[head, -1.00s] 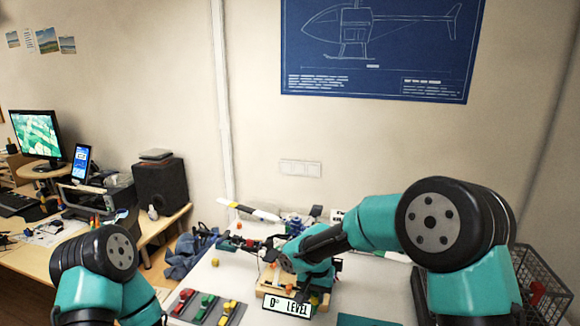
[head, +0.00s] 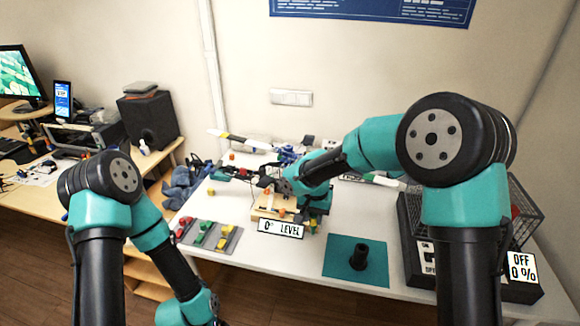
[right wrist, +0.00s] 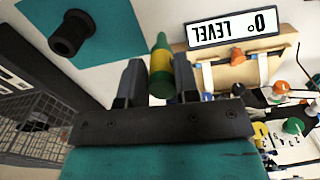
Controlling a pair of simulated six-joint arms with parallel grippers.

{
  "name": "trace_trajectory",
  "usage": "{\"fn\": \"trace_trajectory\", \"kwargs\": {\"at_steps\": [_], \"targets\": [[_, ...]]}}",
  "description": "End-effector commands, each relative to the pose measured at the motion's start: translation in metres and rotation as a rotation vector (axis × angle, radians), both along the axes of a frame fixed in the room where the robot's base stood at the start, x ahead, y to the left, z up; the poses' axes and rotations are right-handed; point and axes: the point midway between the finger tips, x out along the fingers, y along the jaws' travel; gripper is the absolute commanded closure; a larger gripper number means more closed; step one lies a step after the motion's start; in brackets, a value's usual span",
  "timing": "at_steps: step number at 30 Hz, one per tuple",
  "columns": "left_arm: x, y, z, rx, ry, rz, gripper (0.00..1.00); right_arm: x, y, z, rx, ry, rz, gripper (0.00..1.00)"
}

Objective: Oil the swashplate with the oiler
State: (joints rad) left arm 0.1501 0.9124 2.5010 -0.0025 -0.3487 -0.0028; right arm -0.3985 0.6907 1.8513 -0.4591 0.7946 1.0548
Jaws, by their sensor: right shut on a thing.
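In the right wrist view, the green oiler with a yellow band (right wrist: 160,68) is between the two fingers of my right gripper (right wrist: 159,85), which is shut on it. In the head view, my right gripper (head: 312,213) is low beside the wooden stand, with the oiler (head: 313,226) showing small below it. The stand (head: 262,214) carries a "0° LEVEL" sign (head: 281,229). The helicopter's rotor parts lie behind my right arm, and I cannot make out the swashplate clearly. My left arm reaches the bottom edge, with its gripper out of view.
A teal mat (head: 340,270) with a black hollow holder (head: 358,257) lies at the front right. A grey tray with small coloured parts (head: 208,236) lies left of the stand. A wire basket (head: 522,215) and an "OFF 0 %" display (head: 521,266) are at the right.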

Motion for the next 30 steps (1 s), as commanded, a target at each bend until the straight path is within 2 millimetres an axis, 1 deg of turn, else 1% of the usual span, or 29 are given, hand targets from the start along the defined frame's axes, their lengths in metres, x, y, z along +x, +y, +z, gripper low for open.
{"fn": "trace_trajectory", "kwargs": {"at_steps": [7, 11, 14, 19, 21, 24, 27, 30], "targets": [[0.0, 0.0, 0.0, 0.0, 0.0, 0.0, 0.11, 0.0, -0.001, 0.002, 0.0, -0.001, 0.001, 0.95], [0.0, 0.0, 0.0, 0.0, 0.0, 0.0, 0.11, 0.001, -0.011, 0.014, 0.0, -0.005, 0.019, 0.95], [0.0, 0.0, 0.0, 0.0, 0.0, 0.0, 0.11, 0.002, -0.028, 0.035, -0.002, -0.009, 0.052, 0.95], [0.0, 0.0, 0.0, 0.0, 0.0, 0.0, 0.11, -0.003, -0.072, 0.084, -0.004, -0.011, 0.139, 0.95], [0.0, 0.0, 0.0, 0.0, 0.0, 0.0, 0.11, -0.007, -0.091, 0.105, -0.005, -0.009, 0.181, 0.95], [0.0, 0.0, 0.0, 0.0, 0.0, 0.0, 0.11, -0.015, -0.115, 0.131, -0.002, -0.008, 0.234, 0.95], [0.0, 0.0, 0.0, 0.0, 0.0, 0.0, 0.11, -0.022, -0.131, 0.148, -0.001, -0.004, 0.273, 0.95], [0.0, 0.0, 0.0, 0.0, 0.0, 0.0, 0.11, -0.025, -0.138, 0.156, 0.0, -0.002, 0.296, 0.95]]}}
